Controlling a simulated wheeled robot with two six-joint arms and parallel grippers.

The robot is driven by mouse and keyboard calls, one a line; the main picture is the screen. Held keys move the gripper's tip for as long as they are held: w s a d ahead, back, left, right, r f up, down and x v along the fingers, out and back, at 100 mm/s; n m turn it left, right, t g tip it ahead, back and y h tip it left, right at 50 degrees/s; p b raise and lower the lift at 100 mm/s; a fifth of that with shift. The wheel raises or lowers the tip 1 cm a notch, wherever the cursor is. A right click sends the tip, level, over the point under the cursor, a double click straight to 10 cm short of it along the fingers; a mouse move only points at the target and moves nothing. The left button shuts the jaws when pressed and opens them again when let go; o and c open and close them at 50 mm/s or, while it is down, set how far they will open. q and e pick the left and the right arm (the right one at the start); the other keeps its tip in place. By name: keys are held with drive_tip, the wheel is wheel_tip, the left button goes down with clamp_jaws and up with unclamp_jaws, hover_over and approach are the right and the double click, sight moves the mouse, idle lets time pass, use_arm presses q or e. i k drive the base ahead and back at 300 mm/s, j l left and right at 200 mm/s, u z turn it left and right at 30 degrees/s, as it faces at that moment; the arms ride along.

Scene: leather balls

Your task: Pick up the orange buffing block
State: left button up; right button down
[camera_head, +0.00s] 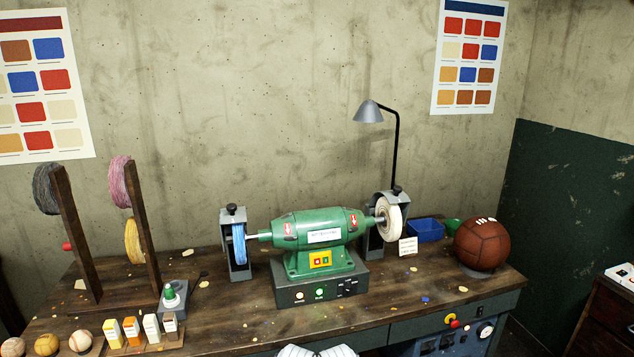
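Several small upright blocks stand in a row on a wooden strip at the front left of the workbench. The orange block (132,331) is second from the left, with a pale label on its face. A yellow block (113,333) stands at its left and a white block (151,328) at its right. Neither of my grippers is in view.
A green buffing machine (318,235) fills the middle of the workbench (225,318). Thread spools on wooden posts (140,225) stand behind the blocks. Several balls (80,341) sit left of them. A grey-based green-topped item (172,297) is close behind. A brown ball (482,245) sits right.

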sight(131, 326)
drive_tip(key=u, duration=1.25)
